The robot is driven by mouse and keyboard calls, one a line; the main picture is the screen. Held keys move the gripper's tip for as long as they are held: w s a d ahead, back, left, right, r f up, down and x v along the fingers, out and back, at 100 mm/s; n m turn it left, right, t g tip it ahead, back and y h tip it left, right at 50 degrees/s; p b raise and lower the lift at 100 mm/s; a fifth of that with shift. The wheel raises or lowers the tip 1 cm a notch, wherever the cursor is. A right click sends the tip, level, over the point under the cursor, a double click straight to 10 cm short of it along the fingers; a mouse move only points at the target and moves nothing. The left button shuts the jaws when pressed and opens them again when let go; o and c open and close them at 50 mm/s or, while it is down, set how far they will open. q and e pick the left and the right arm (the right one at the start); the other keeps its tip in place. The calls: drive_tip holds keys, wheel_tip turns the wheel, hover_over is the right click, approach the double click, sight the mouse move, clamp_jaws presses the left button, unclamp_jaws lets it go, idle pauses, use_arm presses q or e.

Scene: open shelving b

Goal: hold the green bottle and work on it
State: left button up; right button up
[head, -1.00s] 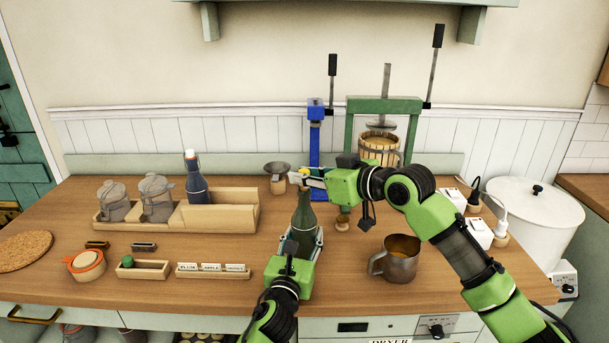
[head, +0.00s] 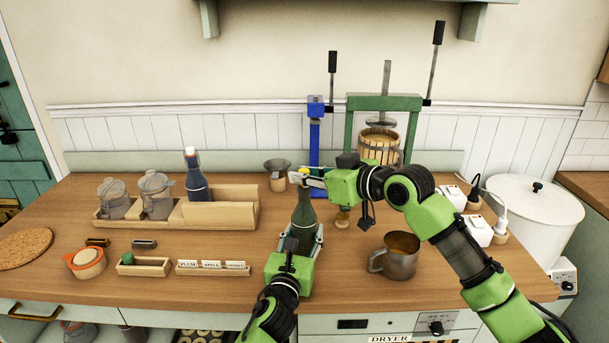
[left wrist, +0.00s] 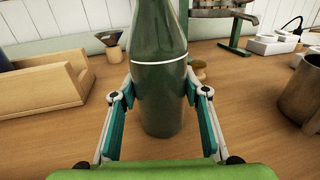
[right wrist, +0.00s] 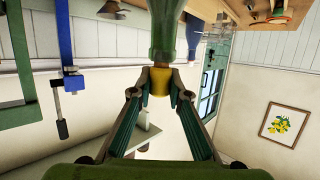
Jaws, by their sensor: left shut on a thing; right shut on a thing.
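The green bottle (head: 303,212) stands upright near the front middle of the worktop. Its body fills the middle of the left wrist view (left wrist: 159,50), with a thin white line around it. My left gripper (head: 303,240) is shut around the lower body from the front, a finger on each side. A yellow cap (right wrist: 159,82) is at the bottle's mouth. My right gripper (right wrist: 160,96) is shut on the cap, coming in from the right in the head view. The right wrist view is upside down, so the bottle neck (right wrist: 165,35) hangs from the top.
A metal mug (head: 398,258) stands right of the bottle, below my right arm. A blue post tool (head: 314,150) and a green press (head: 352,135) stand behind. A wooden rack (head: 222,218) is left, with small label trays (head: 213,270) in front.

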use_arm(q)
drive_tip(key=shift+f, duration=0.1)
use_arm(e)
drive_tip(key=shift+f, duration=0.3)
idle(0.6)
drive_tip(key=o, duration=1.1)
drive_tip(key=v, duration=0.7)
idle(0.5)
use_arm(q)
drive_tip(key=o, duration=1.7)
